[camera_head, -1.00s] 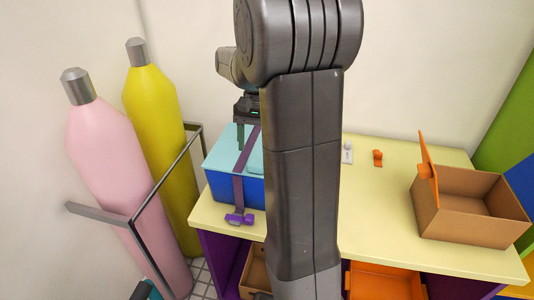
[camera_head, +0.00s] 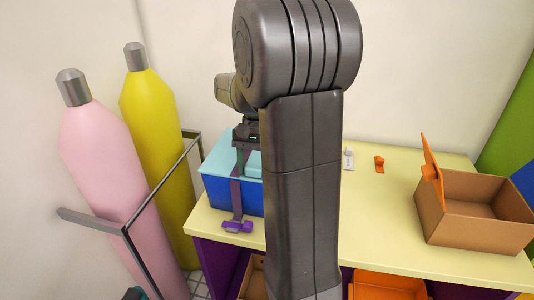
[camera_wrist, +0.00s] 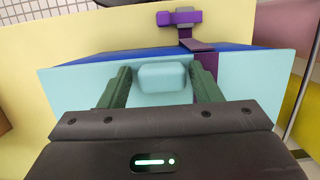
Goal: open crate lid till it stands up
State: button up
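The blue crate (camera_head: 233,197) stands at the left end of the table, with its light-blue lid (camera_head: 218,153) lying shut on top. A light-blue block-shaped handle (camera_wrist: 163,77) sits on the lid. A purple strap (camera_head: 235,198) runs down the crate's front to a purple buckle (camera_head: 238,227) at the table's front edge. In the wrist view the strap passes beside and partly behind my right finger. My gripper (camera_wrist: 162,86) is open and low over the lid, one finger on each side of the handle, with gaps showing. My arm hides the crate's right side in the head view.
A brown box (camera_head: 470,222) with an upright orange flap stands at the table's right. A small orange item (camera_head: 379,164) and a white one (camera_head: 348,158) lie near the back. Pink (camera_head: 110,170) and yellow (camera_head: 158,140) cylinders stand behind a metal rail (camera_head: 165,188) at left. The middle tabletop is clear.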

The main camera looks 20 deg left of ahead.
jog(key=shift+s+f, duration=0.2)
jog(key=shift+f, duration=0.25)
jog(key=shift+c, duration=0.5)
jog(key=shift+w+r+p, duration=0.1)
jog(key=shift+r+p, duration=0.45)
jog(key=shift+c, duration=0.5)
jog(key=p+v, duration=0.2)
jog(key=shift+w+a+r+p, duration=0.1)
jog(key=shift+a+r+p, duration=0.05)
jog(key=shift+r+p, duration=0.25)
jog(key=shift+c, duration=0.6)
jog(key=shift+w, duration=0.1)
jog(key=shift+r, duration=0.15)
